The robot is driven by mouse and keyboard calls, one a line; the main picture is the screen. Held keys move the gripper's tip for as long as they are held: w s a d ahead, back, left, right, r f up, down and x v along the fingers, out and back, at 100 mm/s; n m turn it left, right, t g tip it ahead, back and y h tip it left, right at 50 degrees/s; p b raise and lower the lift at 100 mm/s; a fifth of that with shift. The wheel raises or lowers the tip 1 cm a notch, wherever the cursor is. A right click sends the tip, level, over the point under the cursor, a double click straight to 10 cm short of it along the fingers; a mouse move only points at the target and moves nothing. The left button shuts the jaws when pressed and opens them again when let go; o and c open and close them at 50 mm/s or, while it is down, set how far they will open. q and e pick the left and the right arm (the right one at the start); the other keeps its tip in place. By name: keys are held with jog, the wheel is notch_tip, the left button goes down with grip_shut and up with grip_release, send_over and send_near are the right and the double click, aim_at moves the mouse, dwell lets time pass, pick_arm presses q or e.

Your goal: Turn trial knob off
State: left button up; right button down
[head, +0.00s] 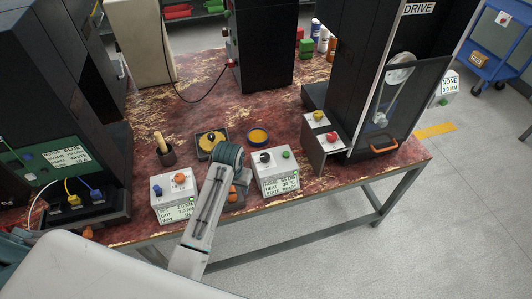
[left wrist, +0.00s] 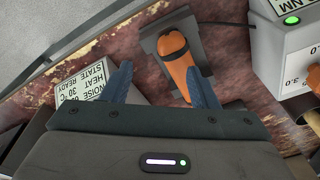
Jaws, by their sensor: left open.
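No label reading "trial" is legible. A white box (head: 275,178) with a NOISE, HEAT, STATE READY display carries a black knob (head: 265,158) and a green button (head: 286,154); its display also shows in the left wrist view (left wrist: 92,85). The knob is outside the left wrist view, and I cannot tell its setting. My left gripper (left wrist: 158,68) is open and empty, pointing down left of this box; in the head view my arm mostly hides it. My right gripper is not in view.
A white box with an orange knob (head: 180,178) stands left of my arm. Behind are a wooden-handled pot (head: 166,158) and yellow dishes (head: 258,136). A stand with yellow and red buttons (head: 333,137) is right, beside the DRIVE machine (head: 400,75). The bench edge (head: 330,184) lies in front.

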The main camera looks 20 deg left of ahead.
pick_arm(q)
notch_tip(320, 180, up, 12)
jog(key=g, duration=0.1)
send_over(265, 156)
notch_tip(265, 156, down, 9)
jog(key=p, duration=0.3)
jog(key=shift+f, duration=0.6)
jog(key=c, duration=1)
